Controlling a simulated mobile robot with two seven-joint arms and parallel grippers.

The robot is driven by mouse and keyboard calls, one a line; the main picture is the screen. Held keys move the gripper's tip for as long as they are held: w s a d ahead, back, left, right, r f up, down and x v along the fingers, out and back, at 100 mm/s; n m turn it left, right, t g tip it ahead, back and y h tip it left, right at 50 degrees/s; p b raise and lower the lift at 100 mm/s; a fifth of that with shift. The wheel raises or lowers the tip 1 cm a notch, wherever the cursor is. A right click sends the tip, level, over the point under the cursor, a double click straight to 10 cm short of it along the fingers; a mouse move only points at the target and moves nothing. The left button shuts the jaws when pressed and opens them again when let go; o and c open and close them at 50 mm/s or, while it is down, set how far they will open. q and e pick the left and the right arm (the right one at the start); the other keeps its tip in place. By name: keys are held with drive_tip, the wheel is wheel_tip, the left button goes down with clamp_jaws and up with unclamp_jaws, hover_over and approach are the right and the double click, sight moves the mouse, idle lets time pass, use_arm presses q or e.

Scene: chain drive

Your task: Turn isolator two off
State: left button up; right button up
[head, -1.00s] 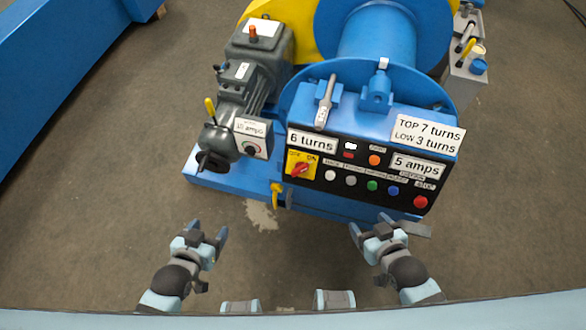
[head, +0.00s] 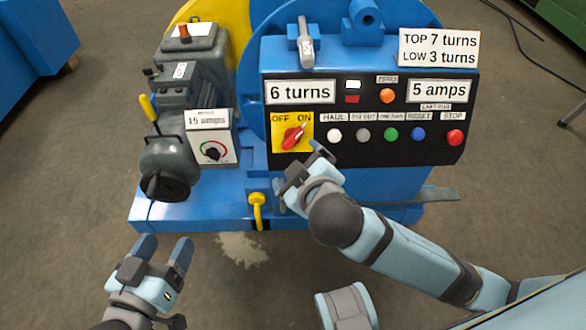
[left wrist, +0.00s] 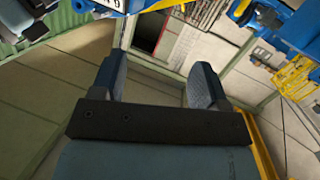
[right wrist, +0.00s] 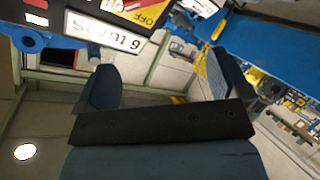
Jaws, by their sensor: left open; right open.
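A red rotary switch (head: 293,136) sits on a yellow plate (head: 281,120) marked OFF and ON, on the black front panel. Its handle tilts up to the right, towards ON. No "isolator two" label is readable. My right gripper (head: 301,170) is open and empty, just below and right of the switch in the picture; contact cannot be told. In the right wrist view my right gripper (right wrist: 163,75) shows parted fingers, with the yellow plate (right wrist: 150,14) upside down at the top. My left gripper (head: 164,247) is open and empty, low at left; it also shows in the left wrist view (left wrist: 158,75).
Push buttons, including a red STOP button (head: 454,137), line the panel right of the switch. A gearbox with a black handwheel (head: 166,183) and a 15 amps dial box (head: 213,150) stand left. A yellow lever (head: 257,210) hangs below the panel. The floor in front is clear.

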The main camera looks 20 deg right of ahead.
sight(294, 141)
drive_tip(key=shift+m+t+h, duration=0.3)
drive_tip(key=shift+t+h, duration=0.2)
drive_tip(key=shift+h, duration=0.4)
drive_tip(key=b+x, duration=0.3)
drive_tip(key=x, duration=0.1)
drive_tip(key=d+f+b+x, duration=0.1)
drive_tip(key=b+x, duration=0.2)
drive_tip(key=x, duration=0.1)
drive_tip(key=f+b+x, duration=0.1)
drive_tip(key=b+x, duration=0.2)
drive_tip(key=x, duration=0.1)
drive_tip(key=shift+s+d+f, duration=0.1)
drive_tip(key=shift+d+f, duration=0.05)
drive_tip(key=shift+d, duration=0.05)
drive_tip(key=shift+w+d+f+b, duration=0.1)
drive_tip(key=shift+w+b, duration=0.3)
drive_tip(key=shift+w, duration=0.3)
use_arm(q)
drive_tip(key=f+m, duration=0.1)
drive_tip(key=w+m+t+h, duration=0.1)
drive_tip(key=f+m+h, duration=0.1)
drive_tip(key=shift+w+a+f+m, duration=0.15)
drive_tip(key=shift+w+f+m, duration=0.15)
drive_tip(key=shift+f, duration=0.05)
drive_tip(key=shift+t, duration=0.3)
use_arm(e)
drive_tip(key=shift+c, duration=0.4)
